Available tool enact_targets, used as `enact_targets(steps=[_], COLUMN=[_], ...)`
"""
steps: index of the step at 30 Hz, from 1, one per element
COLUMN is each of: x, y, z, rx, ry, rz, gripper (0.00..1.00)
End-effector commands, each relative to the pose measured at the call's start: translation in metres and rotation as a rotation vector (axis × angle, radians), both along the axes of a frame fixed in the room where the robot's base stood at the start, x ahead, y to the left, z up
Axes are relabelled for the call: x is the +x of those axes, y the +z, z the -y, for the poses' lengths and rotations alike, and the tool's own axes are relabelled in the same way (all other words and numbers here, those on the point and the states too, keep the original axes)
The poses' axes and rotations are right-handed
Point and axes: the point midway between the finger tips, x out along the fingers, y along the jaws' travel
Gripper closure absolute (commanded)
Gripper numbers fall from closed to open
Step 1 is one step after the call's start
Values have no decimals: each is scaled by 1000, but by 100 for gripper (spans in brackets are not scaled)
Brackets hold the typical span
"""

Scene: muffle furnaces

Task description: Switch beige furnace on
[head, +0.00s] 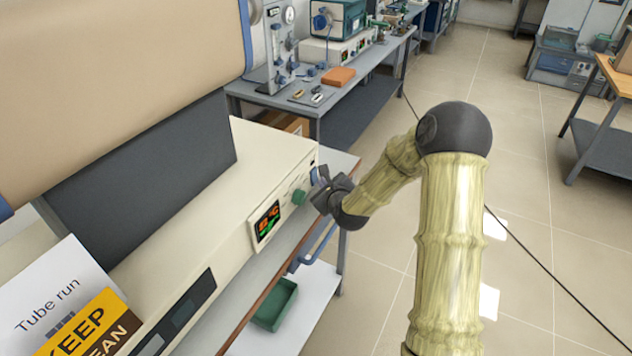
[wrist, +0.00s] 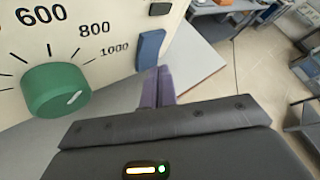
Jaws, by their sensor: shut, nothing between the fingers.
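The beige furnace (head: 255,160) stands on a bench at the left in the head view, with its control panel facing right. The panel bears a display (head: 267,222) lit in orange and green, a green knob (head: 299,197) and a blue switch (head: 314,175). In the wrist view, the green knob (wrist: 56,90) sits beside a dial scale, and the blue switch (wrist: 151,50) is to its right. My gripper (head: 321,184) is shut and empty at the panel's far end. Its fingertips (wrist: 158,78) are just below the switch in the wrist view; I cannot tell whether they touch it.
A "Tube run" sign (head: 50,298) and a yellow "KEEP" sign (head: 95,325) are at lower left. A green tray (head: 276,304) lies on the shelf below. A bench with instruments (head: 372,60) stands behind. The tiled floor (head: 540,215) at right is mostly open, with a cable across it.

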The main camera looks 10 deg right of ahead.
Motion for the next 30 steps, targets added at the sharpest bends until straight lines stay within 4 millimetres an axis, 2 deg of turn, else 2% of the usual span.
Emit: enact_targets(steps=[20, 30], x=[2, -5], y=[0, 1], z=[-3, 8], rx=[0, 0], ry=[1, -1], rz=[1, 1], gripper=[100, 100])
